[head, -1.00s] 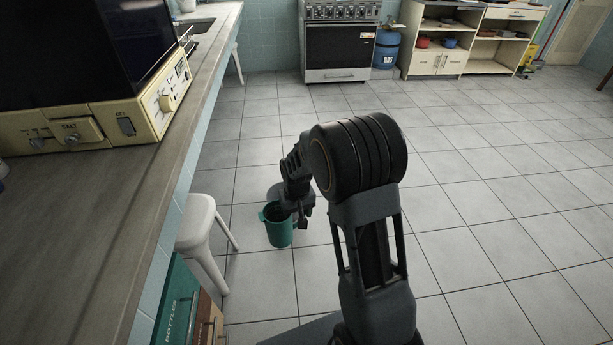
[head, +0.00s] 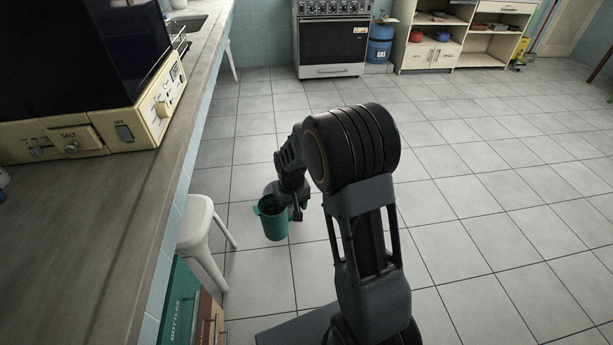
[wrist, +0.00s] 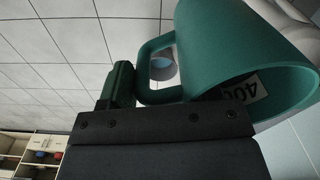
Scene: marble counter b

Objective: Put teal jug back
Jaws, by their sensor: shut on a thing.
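The teal jug (head: 273,220) hangs in front of my arm in the head view, over the tiled floor and to the right of the white stool. My gripper (head: 291,207) is shut on it at its right side. In the wrist view the jug (wrist: 232,45) fills the upper right, its open mouth towards the lower right, with a white label marked with digits partly showing inside. The jug's handle is at my gripper (wrist: 125,92); the dark gripper body hides part of the grip.
A counter (head: 95,215) runs along the left and bears a cream appliance (head: 88,132). A white stool (head: 203,228) and a teal crate marked BOTTLES (head: 178,308) stand beside it. A stove (head: 331,42) and a shelf unit (head: 432,55) are far back. The floor to the right is clear.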

